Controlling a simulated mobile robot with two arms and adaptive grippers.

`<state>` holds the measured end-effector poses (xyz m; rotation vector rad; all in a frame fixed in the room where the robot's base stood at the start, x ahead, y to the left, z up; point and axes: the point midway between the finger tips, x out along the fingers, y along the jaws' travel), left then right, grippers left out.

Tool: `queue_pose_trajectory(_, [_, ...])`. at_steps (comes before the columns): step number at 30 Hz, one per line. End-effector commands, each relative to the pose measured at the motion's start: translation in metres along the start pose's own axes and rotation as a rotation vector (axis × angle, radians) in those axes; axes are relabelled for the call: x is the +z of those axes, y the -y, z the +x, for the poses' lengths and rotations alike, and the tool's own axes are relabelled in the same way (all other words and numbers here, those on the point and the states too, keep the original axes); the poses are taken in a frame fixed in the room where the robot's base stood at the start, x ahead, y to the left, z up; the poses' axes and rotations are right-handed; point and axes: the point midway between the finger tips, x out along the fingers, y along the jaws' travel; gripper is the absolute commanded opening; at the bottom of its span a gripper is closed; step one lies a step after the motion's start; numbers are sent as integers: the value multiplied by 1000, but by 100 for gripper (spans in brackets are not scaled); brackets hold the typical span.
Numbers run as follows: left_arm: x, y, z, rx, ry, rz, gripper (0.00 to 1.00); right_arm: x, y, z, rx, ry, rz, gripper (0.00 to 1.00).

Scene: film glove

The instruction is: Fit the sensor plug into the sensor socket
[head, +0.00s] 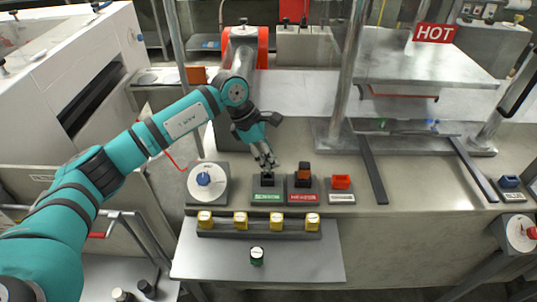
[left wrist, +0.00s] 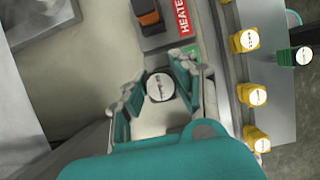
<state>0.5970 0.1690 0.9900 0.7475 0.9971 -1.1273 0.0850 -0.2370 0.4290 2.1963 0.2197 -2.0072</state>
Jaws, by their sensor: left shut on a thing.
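My left gripper (head: 268,163) reaches down over the green-labelled sensor socket (head: 267,196) on the bench. In the left wrist view the gripper (left wrist: 158,84) has its fingers on both sides of a dark plug with a round white labelled top (left wrist: 161,88), which I take as the sensor plug. It is shut on this plug. The plug is at or just above the socket; whether it is seated cannot be told, as the fingers and plug hide the opening. A green plug with a white top (head: 257,256) stands on the lower shelf. My right gripper is out of view.
The red-labelled heater socket (head: 304,196) with an orange-and-black plug is close on the right, then a red-orange block (head: 341,182). A dial with a blue knob (head: 205,181) is on the left. Several yellow plugs (head: 240,220) stand in a rack in front. A metal post (head: 349,80) rises behind.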

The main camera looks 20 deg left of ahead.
Motion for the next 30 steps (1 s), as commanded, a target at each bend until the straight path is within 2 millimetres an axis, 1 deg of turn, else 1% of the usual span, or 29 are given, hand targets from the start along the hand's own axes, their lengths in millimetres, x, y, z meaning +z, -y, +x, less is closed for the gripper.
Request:
queue_pose_trajectory(9, [0, 0, 0, 0, 0, 0, 0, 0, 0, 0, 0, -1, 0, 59])
queue_pose_trajectory(17, [0, 0, 0, 0, 0, 0, 0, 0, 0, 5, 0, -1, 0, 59])
queue_pose_trajectory(30, [0, 0, 0, 0, 0, 0, 0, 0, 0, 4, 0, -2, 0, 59])
